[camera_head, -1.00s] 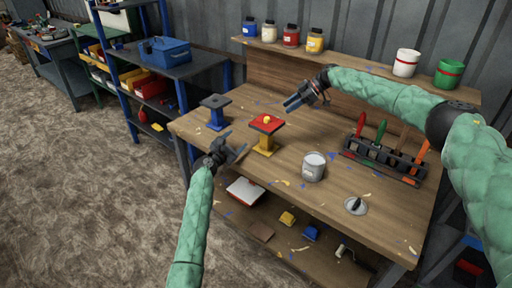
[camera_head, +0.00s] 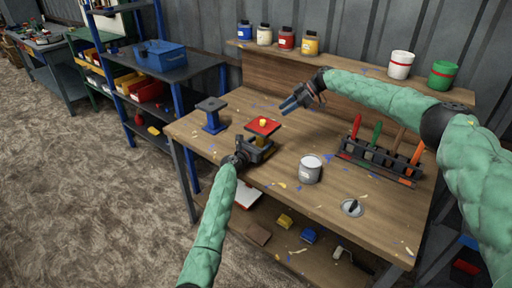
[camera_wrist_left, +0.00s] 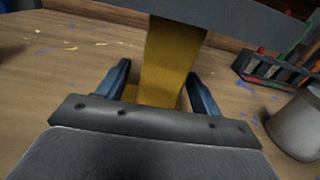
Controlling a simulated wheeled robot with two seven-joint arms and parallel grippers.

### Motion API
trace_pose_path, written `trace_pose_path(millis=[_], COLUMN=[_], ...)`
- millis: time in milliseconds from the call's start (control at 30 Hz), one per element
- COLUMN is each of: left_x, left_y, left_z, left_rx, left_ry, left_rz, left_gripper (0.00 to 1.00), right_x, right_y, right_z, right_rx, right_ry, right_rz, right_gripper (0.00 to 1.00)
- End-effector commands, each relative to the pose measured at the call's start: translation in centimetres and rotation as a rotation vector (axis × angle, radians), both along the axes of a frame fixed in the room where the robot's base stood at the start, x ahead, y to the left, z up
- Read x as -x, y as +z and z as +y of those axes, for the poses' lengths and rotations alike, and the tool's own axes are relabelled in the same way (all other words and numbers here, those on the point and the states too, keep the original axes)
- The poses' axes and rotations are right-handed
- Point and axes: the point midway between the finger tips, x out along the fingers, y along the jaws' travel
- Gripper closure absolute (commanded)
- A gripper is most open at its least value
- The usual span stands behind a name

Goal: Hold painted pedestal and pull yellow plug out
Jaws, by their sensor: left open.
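The painted pedestal (camera_head: 264,128) stands upright on the workbench, with a red top and a yellow column and base. The yellow plug (camera_head: 263,122) sits in the middle of its red top. My left gripper (camera_head: 262,150) is at the pedestal's lower part. In the left wrist view the yellow column (camera_wrist_left: 170,60) stands between the two open fingers, with gaps showing on both sides. The pedestal's top is a dark edge there, and the plug is out of that view. My right gripper (camera_head: 292,104) is in the air behind and right of the pedestal, empty, its fingers pointing left.
A blue pedestal with a dark top (camera_head: 212,115) stands left of the painted one. A grey paint can (camera_head: 310,170) is to the right, with a tool rack (camera_head: 380,158) beyond it. Paint jars line the back shelf (camera_head: 350,68).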

Motion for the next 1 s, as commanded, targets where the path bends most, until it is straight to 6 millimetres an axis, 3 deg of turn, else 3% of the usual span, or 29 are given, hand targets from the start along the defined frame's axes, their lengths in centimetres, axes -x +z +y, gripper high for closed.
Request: trace_pose_path(millis=[200,533,867,1000], left_x=[-1.30,-1.46,-1.46,-1.45], left_y=[0.05,0.01,0.01,0.01], left_z=[-0.97,-1.09,-1.06,-1.05], left_rx=[-0.001,-0.001,-0.001,-0.001], left_ry=[-0.001,-0.001,0.000,0.000], left_rz=[-0.001,-0.001,-0.001,-0.001], left_gripper=[0.35,0.36,1.00,1.00], right_x=[0.00,0.00,0.00,0.00], right_y=[0.01,0.01,0.00,0.00], right_z=[0.01,0.01,0.00,0.00], right_rx=[0.000,0.000,0.000,0.000], right_ry=[0.000,0.000,0.000,0.000], right_rz=[0.000,0.000,0.000,0.000], right_gripper=[0.64,0.64,0.64,0.64])
